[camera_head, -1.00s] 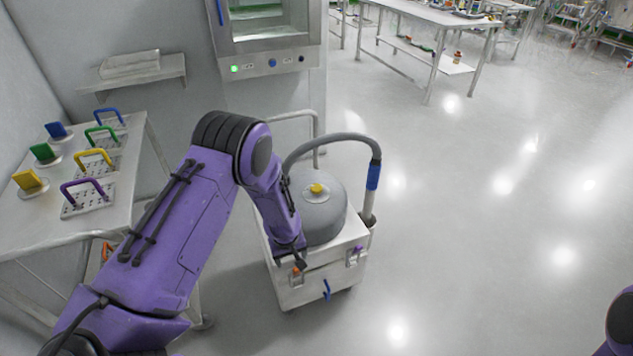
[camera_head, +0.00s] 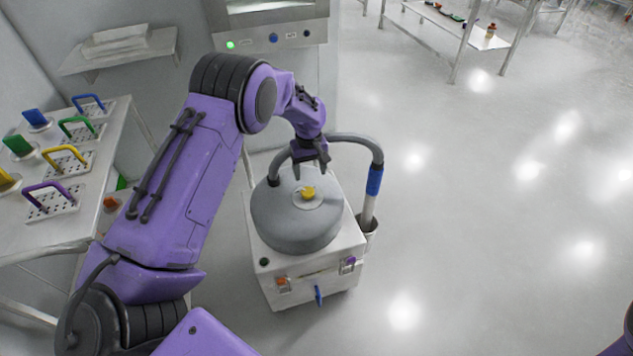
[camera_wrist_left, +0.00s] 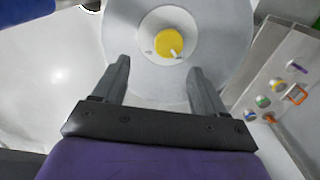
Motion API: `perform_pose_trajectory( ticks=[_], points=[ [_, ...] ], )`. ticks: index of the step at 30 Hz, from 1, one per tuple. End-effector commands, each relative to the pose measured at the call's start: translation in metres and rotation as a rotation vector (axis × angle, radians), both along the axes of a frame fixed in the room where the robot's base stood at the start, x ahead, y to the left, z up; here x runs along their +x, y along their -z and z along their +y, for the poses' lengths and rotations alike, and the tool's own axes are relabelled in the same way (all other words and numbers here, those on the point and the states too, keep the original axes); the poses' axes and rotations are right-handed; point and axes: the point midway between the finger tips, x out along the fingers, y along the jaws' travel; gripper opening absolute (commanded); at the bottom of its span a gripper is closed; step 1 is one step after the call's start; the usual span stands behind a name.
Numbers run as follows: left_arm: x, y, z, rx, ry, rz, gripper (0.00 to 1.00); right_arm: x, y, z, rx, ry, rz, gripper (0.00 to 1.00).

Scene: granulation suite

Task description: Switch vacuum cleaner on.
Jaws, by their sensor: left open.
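The vacuum cleaner (camera_head: 283,290) is a white box on the floor with a round grey lid (camera_head: 290,228). A yellow knob (camera_head: 308,193) sits on a pale disc in the middle of the lid; it also shows in the left wrist view (camera_wrist_left: 172,44) with a light mark near its edge. My left gripper (camera_head: 312,173) is open and empty over the far part of the lid, just beyond the knob. In the left wrist view its fingers (camera_wrist_left: 152,85) are apart, with the knob ahead between them. I cannot tell its height above the lid.
A grey hose (camera_head: 350,140) with a blue cuff (camera_head: 374,181) arches behind the lid to the right. Orange (camera_head: 283,283) and purple (camera_head: 348,262) parts sit on the box front. A table (camera_head: 100,208) with coloured handles stands left.

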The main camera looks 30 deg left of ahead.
Motion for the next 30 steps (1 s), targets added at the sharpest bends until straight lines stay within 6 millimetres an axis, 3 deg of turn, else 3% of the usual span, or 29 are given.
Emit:
perform_pose_trajectory(
  ticks=[9, 13, 20, 26, 30],
  points=[
    [0.006, 0.072, 0.001, -0.001, -0.002, 0.018, 0.72, -0.001, -0.005, 0.0, 0.0, 0.0, 0.002, 0.57],
    [0.008, 0.085, -0.001, -0.002, 0.0, 0.021, 0.72, 0.0, -0.005, 0.0, 0.0, 0.0, 0.0, 0.57],
    [0.01, 0.087, -0.001, -0.001, 0.001, 0.022, 0.72, 0.0, -0.005, 0.0, 0.0, 0.0, 0.0, 0.57],
    [0.009, 0.087, -0.001, -0.001, 0.002, 0.022, 0.16, 0.0, -0.005, 0.0, 0.0, 0.0, 0.0, 0.57],
    [0.009, 0.087, -0.001, 0.0, 0.002, 0.021, 0.16, 0.0, -0.005, 0.0, 0.0, 0.0, 0.0, 0.57]
  ],
)
